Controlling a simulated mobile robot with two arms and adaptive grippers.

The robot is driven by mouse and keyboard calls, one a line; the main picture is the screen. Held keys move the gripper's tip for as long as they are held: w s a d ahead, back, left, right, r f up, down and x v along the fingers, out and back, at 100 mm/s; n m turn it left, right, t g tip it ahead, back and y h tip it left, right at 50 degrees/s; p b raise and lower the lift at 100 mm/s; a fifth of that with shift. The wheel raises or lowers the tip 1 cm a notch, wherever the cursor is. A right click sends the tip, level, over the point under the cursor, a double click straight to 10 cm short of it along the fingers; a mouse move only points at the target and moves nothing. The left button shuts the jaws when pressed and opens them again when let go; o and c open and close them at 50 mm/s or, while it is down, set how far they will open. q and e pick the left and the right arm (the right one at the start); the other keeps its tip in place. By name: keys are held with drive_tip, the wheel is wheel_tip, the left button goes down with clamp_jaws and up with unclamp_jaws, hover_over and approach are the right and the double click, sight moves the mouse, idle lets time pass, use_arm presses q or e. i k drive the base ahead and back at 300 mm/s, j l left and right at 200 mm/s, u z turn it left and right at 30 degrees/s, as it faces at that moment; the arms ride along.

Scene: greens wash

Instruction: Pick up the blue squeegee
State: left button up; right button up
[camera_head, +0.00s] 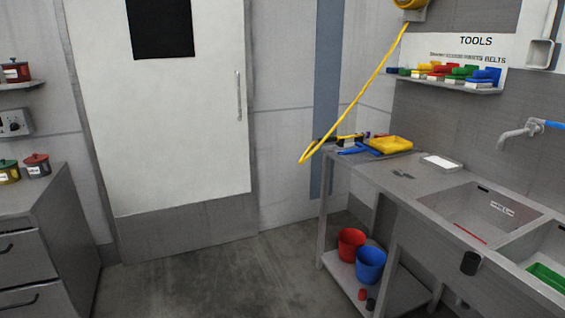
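A blue, flat-looking tool (358,150) lies at the far left end of the metal sink counter (385,173), in front of a yellow tray (390,145). It may be the blue squeegee, but it is too small to tell for sure. Dark and yellow items (345,138) lie close behind it and partly crowd it. Neither of my grippers is in view.
A yellow hose (352,105) hangs from the wall reel near the counter's left end. Red (351,245) and blue (370,264) buckets stand on the lower shelf. A wall shelf (445,84) holds coloured tools. Grey drawers (40,235) stand left; the floor before the door is clear.

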sight(363, 147)
drive_tip(key=i+z, duration=0.2)
drive_tip(key=i, duration=0.2)
drive_tip(key=i+j+z, duration=0.2)
drive_tip(key=i, duration=0.2)
drive_tip(key=i+j+z, duration=0.2)
drive_tip(key=i, duration=0.25)
drive_tip(key=i+j+z, duration=0.2)
drive_tip(key=i, duration=0.15)
